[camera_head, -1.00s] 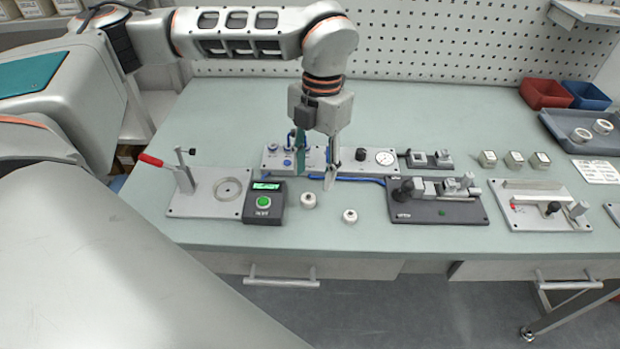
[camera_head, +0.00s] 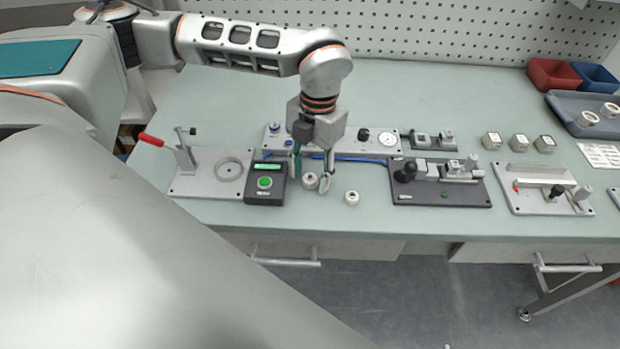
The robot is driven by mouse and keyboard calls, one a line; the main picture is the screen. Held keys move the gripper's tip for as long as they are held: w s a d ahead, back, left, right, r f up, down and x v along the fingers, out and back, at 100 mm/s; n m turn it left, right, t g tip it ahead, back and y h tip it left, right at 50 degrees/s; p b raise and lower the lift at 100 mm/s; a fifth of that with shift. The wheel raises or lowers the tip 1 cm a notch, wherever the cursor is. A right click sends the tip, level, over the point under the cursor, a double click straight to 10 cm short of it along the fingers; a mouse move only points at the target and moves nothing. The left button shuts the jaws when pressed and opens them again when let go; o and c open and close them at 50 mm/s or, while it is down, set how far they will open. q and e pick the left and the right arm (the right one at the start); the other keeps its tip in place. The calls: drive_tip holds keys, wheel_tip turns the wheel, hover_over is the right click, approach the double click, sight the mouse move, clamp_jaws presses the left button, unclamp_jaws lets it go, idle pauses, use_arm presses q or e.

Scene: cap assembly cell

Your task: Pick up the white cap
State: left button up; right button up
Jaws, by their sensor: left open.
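Two small round white caps lie on the green-grey table. One white cap (camera_head: 310,181) is at the tips of my left gripper, and the other white cap (camera_head: 351,198) lies a little to the right and nearer the front edge. My left gripper (camera_head: 311,182) points down with its fingers apart. One finger is on the left of the first cap and the other on its right, partly in front of it. I cannot tell whether the fingers touch the cap. My right gripper is not in view.
A black box with a green button (camera_head: 265,182) stands close left of the gripper. A plate with a red-handled clamp (camera_head: 205,185) is further left. A gauge fixture (camera_head: 388,139) is behind, a dark fixture (camera_head: 440,195) right. The table front between the caps and edge is clear.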

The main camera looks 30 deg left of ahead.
use_arm(q)
drive_tip(key=c, duration=0.8)
drive_tip(key=shift+o, duration=0.2)
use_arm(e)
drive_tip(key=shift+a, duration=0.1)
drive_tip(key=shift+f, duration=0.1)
